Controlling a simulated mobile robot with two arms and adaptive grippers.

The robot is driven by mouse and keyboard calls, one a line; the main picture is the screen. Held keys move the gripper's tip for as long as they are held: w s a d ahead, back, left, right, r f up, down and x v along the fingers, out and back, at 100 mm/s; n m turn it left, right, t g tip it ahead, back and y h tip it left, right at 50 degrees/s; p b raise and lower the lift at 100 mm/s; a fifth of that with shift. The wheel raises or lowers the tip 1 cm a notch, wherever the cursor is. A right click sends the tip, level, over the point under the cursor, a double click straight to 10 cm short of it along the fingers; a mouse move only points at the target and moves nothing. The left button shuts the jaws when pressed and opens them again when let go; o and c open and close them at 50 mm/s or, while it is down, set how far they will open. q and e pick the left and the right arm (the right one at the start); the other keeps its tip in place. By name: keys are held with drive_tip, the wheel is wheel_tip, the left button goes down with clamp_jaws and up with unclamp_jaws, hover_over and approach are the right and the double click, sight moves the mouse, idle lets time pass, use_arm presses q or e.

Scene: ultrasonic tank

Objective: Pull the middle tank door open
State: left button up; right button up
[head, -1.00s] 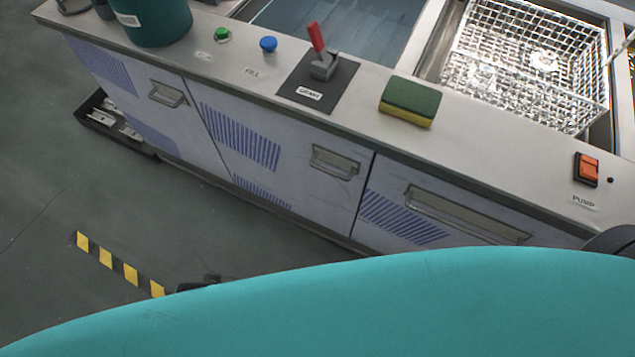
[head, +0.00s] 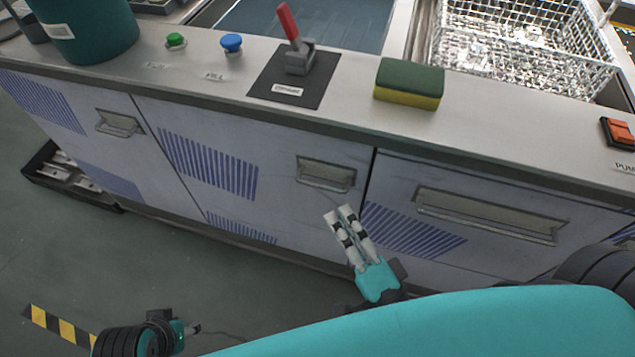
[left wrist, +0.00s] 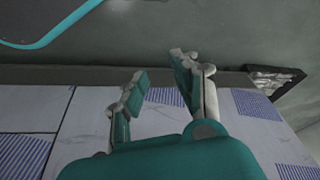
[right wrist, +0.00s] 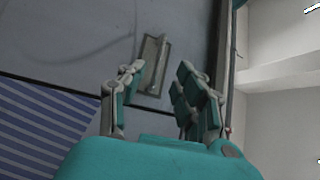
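The middle tank door (head: 215,130) is a pale panel with blue stripe patches, flush with its neighbours and closed. Its metal handle (head: 326,174) is at its upper right, and it also shows in the right wrist view (right wrist: 152,64). My right gripper (head: 339,210) is just below and in front of this handle, apart from it. In the right wrist view its fingers (right wrist: 164,76) are spread and empty, with the handle beyond them. My left gripper (head: 195,329) is low at the bottom left, away from the doors. In the left wrist view its fingers (left wrist: 160,68) are spread and empty.
The left door (head: 75,120) and right door (head: 500,190) flank the middle one, both with handles. A sponge (head: 409,84), red lever (head: 289,24), buttons and teal bucket (head: 88,28) stand on the counter. A black tray (head: 60,175) lies on the floor at left.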

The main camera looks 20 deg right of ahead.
sight(318, 184)
drive_tip(key=x, duration=0.8)
drive_tip(key=shift+w+a, duration=0.1)
drive_tip(key=shift+w, duration=0.3)
clamp_jaws()
drive_tip(key=shift+f, duration=0.1)
